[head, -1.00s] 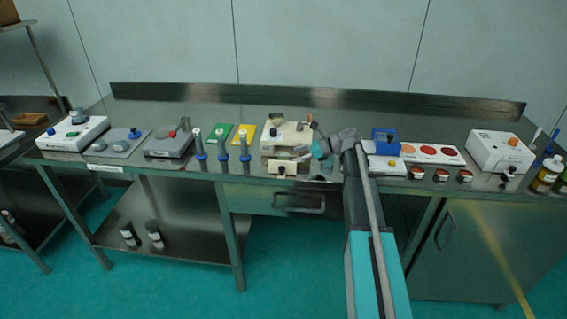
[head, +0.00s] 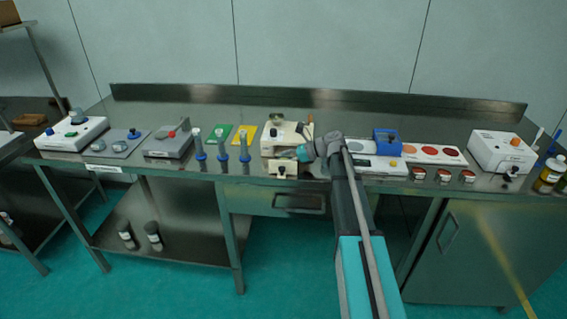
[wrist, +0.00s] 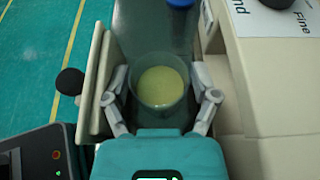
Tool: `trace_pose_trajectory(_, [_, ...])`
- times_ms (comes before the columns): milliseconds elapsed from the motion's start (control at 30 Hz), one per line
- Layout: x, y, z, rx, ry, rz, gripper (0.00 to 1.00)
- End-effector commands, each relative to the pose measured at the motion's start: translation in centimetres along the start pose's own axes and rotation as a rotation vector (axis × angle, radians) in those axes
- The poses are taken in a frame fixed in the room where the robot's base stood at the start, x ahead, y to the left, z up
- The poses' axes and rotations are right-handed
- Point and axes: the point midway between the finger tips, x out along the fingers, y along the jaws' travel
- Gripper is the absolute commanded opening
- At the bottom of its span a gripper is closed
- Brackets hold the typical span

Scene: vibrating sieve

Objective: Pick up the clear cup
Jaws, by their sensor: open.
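The clear cup (wrist: 160,106) stands in the middle of the wrist view with a pale yellow layer inside. My gripper (wrist: 161,94) is open, with one finger on each side of the cup. Whether the fingers touch its wall I cannot tell. In the head view my gripper (head: 297,153) is at the right front of the beige sieve machine (head: 272,138). The cup cannot be made out there.
In the wrist view, a beige panel (wrist: 94,85) with a black knob (wrist: 70,82) is close left, and the machine's beige body (wrist: 262,85) close right. A blue-topped post shows beyond the cup. In the head view, a blue device (head: 386,142) stands right of my arm.

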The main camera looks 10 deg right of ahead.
Motion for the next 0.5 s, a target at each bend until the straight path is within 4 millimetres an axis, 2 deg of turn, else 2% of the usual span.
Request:
trace_pose_trajectory(367, [-0.04,0.00,0.00,0.000,0.000,0.000,0.77])
trace_pose_trajectory(500, [-0.05,0.00,0.00,0.000,0.000,0.000,0.53])
